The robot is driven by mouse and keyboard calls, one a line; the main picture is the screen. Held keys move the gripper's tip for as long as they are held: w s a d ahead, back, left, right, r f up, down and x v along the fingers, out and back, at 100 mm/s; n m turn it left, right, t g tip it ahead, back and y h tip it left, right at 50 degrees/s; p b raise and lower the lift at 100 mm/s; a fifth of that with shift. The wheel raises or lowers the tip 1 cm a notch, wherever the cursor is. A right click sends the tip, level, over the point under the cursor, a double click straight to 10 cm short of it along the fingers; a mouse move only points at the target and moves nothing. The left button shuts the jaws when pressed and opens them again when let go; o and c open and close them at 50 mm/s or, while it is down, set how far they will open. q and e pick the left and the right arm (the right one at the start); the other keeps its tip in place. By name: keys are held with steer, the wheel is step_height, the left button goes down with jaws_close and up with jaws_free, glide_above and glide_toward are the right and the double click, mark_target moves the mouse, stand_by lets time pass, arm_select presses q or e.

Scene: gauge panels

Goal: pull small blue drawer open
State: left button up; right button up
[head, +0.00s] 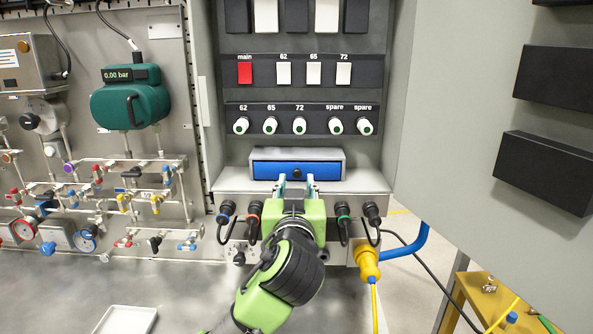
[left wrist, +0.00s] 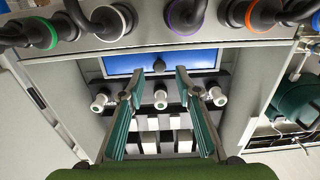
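The small blue drawer (head: 270,168) sits in a grey housing on the ledge of the central cabinet. Its front looks flush with the housing, so it appears shut. The left wrist view shows the blue front (left wrist: 120,64) with a dark round knob (left wrist: 159,65) at its middle. My left gripper (head: 296,181) is just in front of and below the drawer, and hides part of its lower edge in the head view. In the left wrist view its fingers (left wrist: 158,82) are apart, with the knob in line between them. Whether they touch anything is unclear. My right gripper is out of view.
White knobs (head: 299,126) and switches (head: 314,74) are above the drawer. Cable plugs (head: 254,220) line the ledge's front on both sides of my gripper. An open cabinet door (head: 450,130) stands to the right. Pipes and gauges (head: 120,180) fill the left panel.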

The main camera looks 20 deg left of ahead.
mark_target(297, 174)
arm_select(q)
steer(key=shift+p+x, duration=0.3)
steer(key=shift+x, duration=0.8)
steer(key=shift+w+r, duration=0.2)
steer(key=shift+w, duration=0.1)
steer(key=shift+w+a+f, duration=0.1)
steer(key=shift+w+a, duration=0.05)
steer(key=shift+w, duration=0.1)
steer(key=shift+s, duration=0.1)
jaws_close()
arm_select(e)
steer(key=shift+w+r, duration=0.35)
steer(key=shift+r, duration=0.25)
